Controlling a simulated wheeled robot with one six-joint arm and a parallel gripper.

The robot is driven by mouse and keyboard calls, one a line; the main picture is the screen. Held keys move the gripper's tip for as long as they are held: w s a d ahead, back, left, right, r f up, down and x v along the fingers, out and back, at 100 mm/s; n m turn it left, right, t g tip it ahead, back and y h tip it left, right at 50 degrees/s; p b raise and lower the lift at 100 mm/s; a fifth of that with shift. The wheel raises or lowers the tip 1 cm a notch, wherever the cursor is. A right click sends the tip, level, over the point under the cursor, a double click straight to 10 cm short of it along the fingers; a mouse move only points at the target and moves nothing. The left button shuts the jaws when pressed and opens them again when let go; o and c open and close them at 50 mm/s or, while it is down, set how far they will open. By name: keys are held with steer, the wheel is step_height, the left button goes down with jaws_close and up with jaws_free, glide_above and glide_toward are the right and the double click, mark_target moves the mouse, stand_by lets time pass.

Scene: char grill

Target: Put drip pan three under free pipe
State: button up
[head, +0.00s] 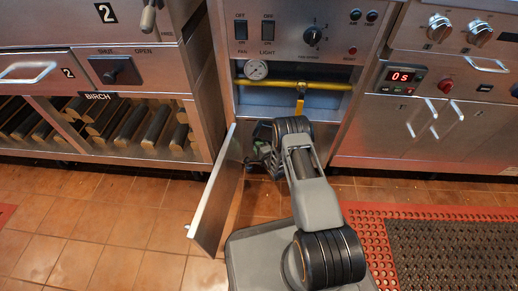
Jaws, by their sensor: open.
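My arm reaches forward and low into the open lower cabinet in the middle unit. My gripper (257,153) is at the cabinet opening, just right of the open door (215,192). It is small, dark and partly hidden by my own wrist, and I cannot make out anything between its fingers. No drip pan can be made out, and no pan number shows. A free pipe cannot be identified either; the cabinet's inside is mostly hidden behind my arm and the door.
The birch wood rack (125,97) stands left.

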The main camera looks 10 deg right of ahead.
jaws_close()
stand_by(0.3)
steer(key=shift+a, duration=0.1)
steer(key=shift+a, duration=0.65)
jaws_free()
stand_by(0.3)
steer(key=p+v, duration=0.5)
steer(key=v, duration=0.8)
steer(key=shift+s, duration=0.35)
